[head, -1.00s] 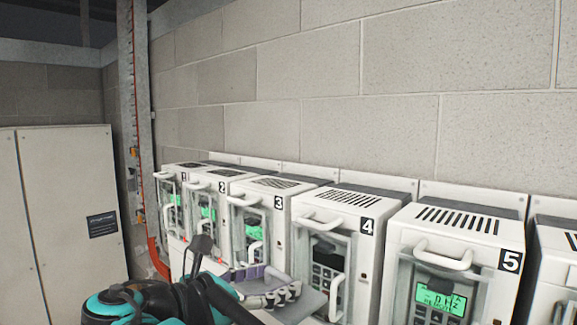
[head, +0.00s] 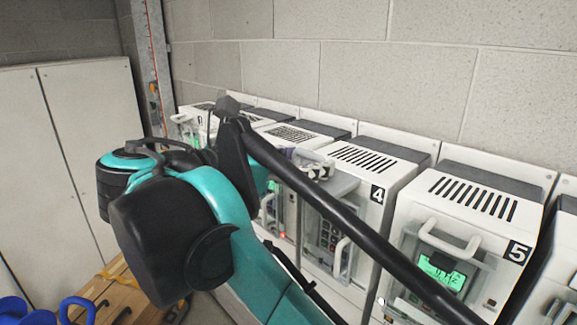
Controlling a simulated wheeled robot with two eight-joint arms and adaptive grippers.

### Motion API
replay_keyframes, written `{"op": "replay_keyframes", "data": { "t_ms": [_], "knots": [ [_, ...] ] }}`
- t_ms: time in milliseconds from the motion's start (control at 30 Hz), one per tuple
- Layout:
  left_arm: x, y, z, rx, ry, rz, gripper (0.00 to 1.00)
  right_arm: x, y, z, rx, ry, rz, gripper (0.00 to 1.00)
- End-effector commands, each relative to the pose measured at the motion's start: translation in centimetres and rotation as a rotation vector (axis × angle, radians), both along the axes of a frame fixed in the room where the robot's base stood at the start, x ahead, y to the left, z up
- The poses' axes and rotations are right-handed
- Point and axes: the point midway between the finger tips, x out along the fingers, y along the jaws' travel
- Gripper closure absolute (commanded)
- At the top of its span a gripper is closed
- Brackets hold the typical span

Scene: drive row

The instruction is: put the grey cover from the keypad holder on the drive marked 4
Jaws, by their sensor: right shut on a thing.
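The drive marked 4 (head: 398,178) is a white box with a slotted top and a black 4 label. Its front shows a dark keypad area (head: 328,236) with no lit display visible, and a white handle (head: 342,256). My right gripper (head: 312,166) is shut on the flat grey cover (head: 343,184), which is in front of the upper front of drive 4. I cannot tell whether the cover touches the drive. My right arm hides part of drive 4's front. My left gripper is out of view.
Drive 5 (head: 480,195), with a green display, stands to the right. Drive 3 (head: 283,215) and others stand left, partly behind my arm. A pale cabinet (head: 85,150) is at the left. A wooden surface (head: 118,290) and blue looped objects (head: 75,308) are below.

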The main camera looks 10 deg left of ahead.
Motion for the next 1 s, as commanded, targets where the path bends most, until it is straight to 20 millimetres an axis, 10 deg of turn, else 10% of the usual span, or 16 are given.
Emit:
{"op": "replay_keyframes", "data": {
  "t_ms": [1000],
  "knots": [
    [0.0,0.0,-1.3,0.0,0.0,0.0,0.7,10.6,-7.1,0.0,0.0,0.0,-0.002,0.63]
  ]
}}
